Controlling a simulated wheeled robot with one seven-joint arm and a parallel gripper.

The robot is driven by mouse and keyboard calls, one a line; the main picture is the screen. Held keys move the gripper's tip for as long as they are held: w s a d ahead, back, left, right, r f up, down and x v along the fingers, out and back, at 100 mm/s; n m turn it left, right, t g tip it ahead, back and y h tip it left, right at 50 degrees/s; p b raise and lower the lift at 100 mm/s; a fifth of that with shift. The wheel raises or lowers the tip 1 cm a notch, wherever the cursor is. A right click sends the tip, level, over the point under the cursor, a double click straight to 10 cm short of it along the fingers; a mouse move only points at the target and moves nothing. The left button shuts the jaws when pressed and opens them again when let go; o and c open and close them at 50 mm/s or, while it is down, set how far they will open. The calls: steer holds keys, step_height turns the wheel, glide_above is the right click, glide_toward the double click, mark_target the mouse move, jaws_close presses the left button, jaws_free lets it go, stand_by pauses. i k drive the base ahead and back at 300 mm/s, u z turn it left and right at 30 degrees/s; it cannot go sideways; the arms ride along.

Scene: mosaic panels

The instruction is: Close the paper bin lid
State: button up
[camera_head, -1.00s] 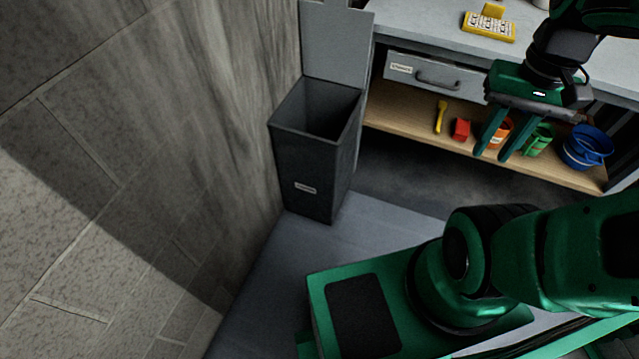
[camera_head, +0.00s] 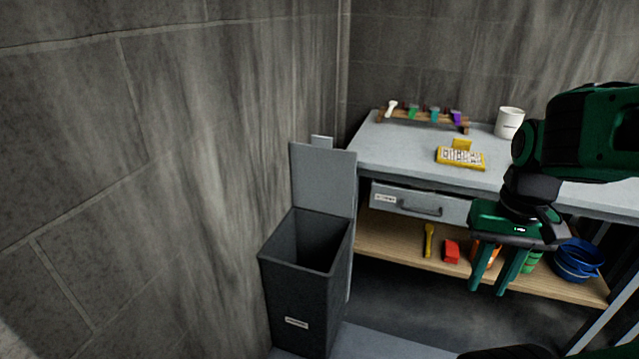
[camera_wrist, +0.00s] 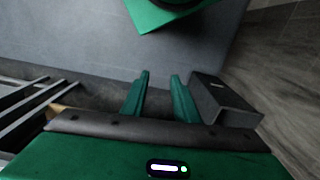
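The paper bin (camera_head: 297,320) is a tall dark grey box with a small label on its front, standing against the left wall. Its lid (camera_head: 323,180) is a lighter grey panel standing upright at the back edge, so the bin's mouth is open. My gripper (camera_head: 490,287) is to the right of the bin, in front of the bench's lower shelf, fingers pointing down. Its two fingers are apart and empty, touching neither bin nor lid. The wrist view shows both fingers (camera_wrist: 160,78) apart, with a dark box-like shape at right that may be the bin.
A grey workbench (camera_head: 400,150) behind has a labelled drawer (camera_head: 420,203) and a wooden shelf (camera_head: 390,240). The shelf holds a red block (camera_head: 451,251) and a blue bucket (camera_head: 577,262). The wall (camera_head: 180,180) runs close along the bin's left. Floor between bin and gripper looks clear.

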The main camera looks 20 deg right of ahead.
mark_target(322, 177)
steer(key=u, duration=0.05)
steer(key=k, duration=0.6)
steer(key=z, duration=0.4)
steer(key=i, duration=1.7)
steer(key=u, duration=0.35)
